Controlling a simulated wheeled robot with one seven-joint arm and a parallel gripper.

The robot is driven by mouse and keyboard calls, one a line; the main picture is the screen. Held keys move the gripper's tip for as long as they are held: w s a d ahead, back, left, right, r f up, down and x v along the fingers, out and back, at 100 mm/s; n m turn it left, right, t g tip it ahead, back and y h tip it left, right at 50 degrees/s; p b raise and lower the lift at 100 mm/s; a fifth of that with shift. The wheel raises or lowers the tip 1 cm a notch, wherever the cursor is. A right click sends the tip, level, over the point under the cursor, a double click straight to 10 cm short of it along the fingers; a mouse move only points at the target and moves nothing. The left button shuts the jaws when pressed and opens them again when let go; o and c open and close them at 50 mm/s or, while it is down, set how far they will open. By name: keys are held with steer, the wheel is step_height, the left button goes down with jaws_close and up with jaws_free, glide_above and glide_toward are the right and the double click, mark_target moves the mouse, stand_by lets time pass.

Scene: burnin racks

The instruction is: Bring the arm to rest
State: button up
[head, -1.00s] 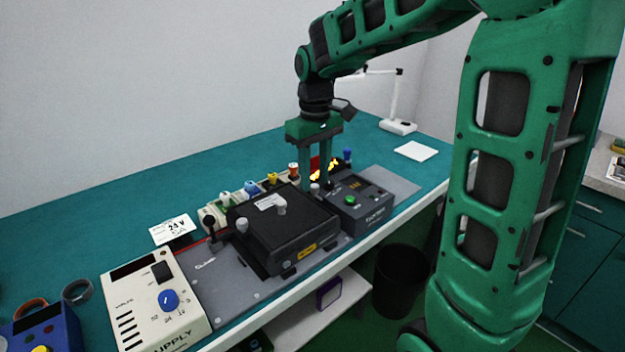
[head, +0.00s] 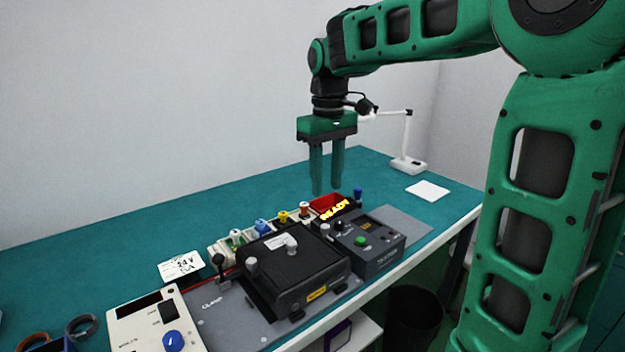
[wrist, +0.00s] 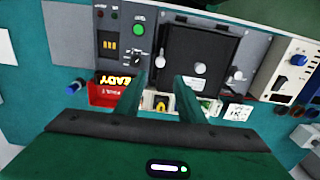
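My green arm reaches in from the right in the head view. My gripper (head: 327,190) points down above the teal bench, behind the black clamp box and the grey tester box. Its two fingers stand apart with nothing between them, and it is clear of the things below. In the wrist view my gripper (wrist: 156,84) also shows its fingers apart, with the black clamp box (wrist: 200,50) beyond them. The black clamp box (head: 298,268) sits shut on a grey plate. The tester box (head: 372,243) stands to its right, with a lit READY sign (head: 335,210) behind it.
A supply unit (head: 150,325) stands at the front left, with a 24 V card (head: 181,266) behind it. A white lamp (head: 408,160) stands far right.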

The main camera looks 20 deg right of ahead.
steer(key=s+d+f+m, duration=0.3)
steer(key=s+f, duration=0.1)
steer(key=s, duration=0.5)
steer(key=s+d+f+m, duration=0.3)
steer(key=s+d+f, duration=0.1)
steer(key=s, duration=0.5)
steer(key=s+d+f+m, duration=0.3)
steer(key=s+f, duration=0.1)
steer(key=s, duration=0.6)
steer(key=shift+d+f, duration=0.15)
steer(key=shift+f, duration=0.25)
steer(key=shift+w+f, duration=0.25)
steer(key=shift+w, duration=0.35)
